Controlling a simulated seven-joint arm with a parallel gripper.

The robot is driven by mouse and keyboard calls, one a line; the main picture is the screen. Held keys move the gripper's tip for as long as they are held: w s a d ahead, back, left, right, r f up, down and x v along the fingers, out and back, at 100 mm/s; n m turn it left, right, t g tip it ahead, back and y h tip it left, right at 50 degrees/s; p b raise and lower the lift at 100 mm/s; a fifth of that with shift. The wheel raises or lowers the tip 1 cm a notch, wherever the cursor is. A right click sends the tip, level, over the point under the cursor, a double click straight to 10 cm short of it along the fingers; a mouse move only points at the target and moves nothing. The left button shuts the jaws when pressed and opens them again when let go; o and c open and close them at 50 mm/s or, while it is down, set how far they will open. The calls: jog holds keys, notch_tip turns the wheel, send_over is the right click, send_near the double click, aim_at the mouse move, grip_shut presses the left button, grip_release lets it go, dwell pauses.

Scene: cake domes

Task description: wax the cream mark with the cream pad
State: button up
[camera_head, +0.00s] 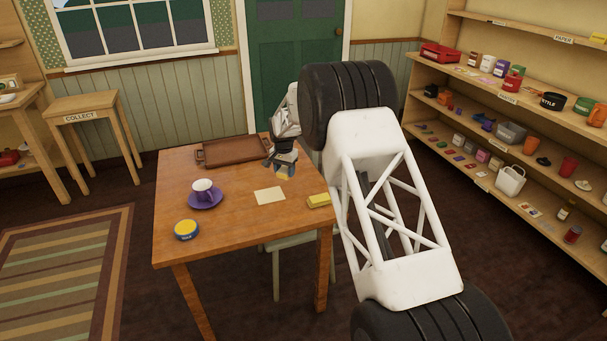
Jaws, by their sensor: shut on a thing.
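My gripper (284,169) is over the far right part of the wooden table, pointing down. It is shut on a small yellowish-cream block (284,173), which looks like the cream pad; the fingers partly hide it. The cream mark (270,196) is a pale, flat square on the tabletop, just nearer the camera than my gripper. The held pad appears above the table and apart from the mark.
A yellow block (319,201) lies at the table's right edge, close to my arm. A purple saucer (206,202) bears a white and purple cup (203,188) at the left. A brown tray (232,152) lies at the back. The table's front middle is clear.

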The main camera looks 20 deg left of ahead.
jog(key=shift+s+a+r, duration=0.1)
jog(key=shift+s+a, duration=0.1)
jog(key=shift+a, duration=0.25)
jog(key=shift+s+a+r, duration=0.1)
jog(key=shift+s+a, duration=0.05)
jog(key=shift+a, duration=0.25)
jog(key=shift+f, duration=0.1)
